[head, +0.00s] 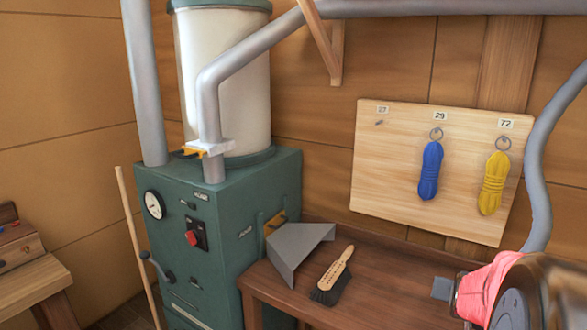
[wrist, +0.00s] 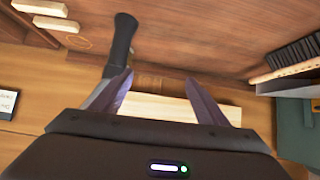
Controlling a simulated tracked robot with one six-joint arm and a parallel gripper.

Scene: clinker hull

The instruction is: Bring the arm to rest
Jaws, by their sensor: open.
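My gripper (wrist: 159,80) shows in the wrist view with its two dark fingers spread apart. It is open, and I see nothing held between the fingers. A pale wooden piece (wrist: 165,107) lies beyond and between the fingers.
A brown bench (head: 385,285) holds a brush (head: 334,278) and a grey angled metal piece (head: 295,250). A green machine (head: 215,250) stands left of it. A grey hose (head: 537,170) runs down at right.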

